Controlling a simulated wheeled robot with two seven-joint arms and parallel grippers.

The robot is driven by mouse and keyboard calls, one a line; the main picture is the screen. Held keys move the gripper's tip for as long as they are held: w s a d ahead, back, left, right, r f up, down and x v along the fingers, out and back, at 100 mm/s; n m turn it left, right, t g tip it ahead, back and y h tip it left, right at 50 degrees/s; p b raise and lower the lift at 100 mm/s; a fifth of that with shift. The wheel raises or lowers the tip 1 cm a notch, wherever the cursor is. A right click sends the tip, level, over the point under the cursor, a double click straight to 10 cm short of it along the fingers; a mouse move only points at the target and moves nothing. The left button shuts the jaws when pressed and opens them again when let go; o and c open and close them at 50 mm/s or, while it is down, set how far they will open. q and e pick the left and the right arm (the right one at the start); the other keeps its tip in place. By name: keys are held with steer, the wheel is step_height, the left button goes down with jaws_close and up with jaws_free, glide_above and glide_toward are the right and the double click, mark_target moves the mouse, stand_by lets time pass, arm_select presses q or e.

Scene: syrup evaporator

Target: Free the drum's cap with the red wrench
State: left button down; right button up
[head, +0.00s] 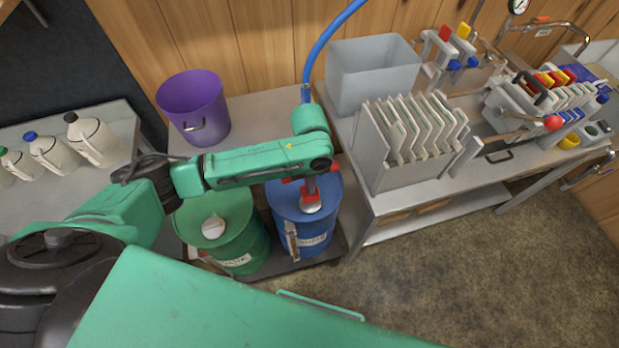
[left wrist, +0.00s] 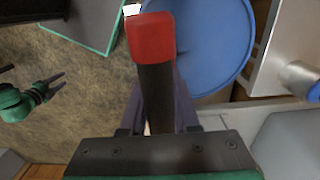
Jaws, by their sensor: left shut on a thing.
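My left gripper (head: 309,186) reaches over the blue drum (head: 304,233) and points down at its top. It is shut on the red wrench, which shows in the left wrist view (left wrist: 152,40) as a red block on a dark shaft between the fingers. In the head view, a pale round cap (head: 311,208) lies on the blue drum's top, right below red parts at the gripper. I cannot tell whether the wrench touches the cap. My right gripper (left wrist: 60,81) shows small at the left of the left wrist view, its fingers spread and empty.
A green drum (head: 228,243) with a pale cap stands left of the blue one. A purple bucket (head: 194,108) sits behind. A metal bench with a grey bin (head: 372,70) and a filter press (head: 412,140) is close on the right. A blue hose (head: 325,40) hangs behind the gripper.

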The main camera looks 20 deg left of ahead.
stand_by(0.3)
arm_select(q)
steer(key=shift+f+b, duration=0.45)
steer(key=shift+f, duration=0.65)
steer(key=shift+f, duration=0.15)
steer(key=shift+d+f, duration=0.1)
steer(key=shift+f, duration=0.4)
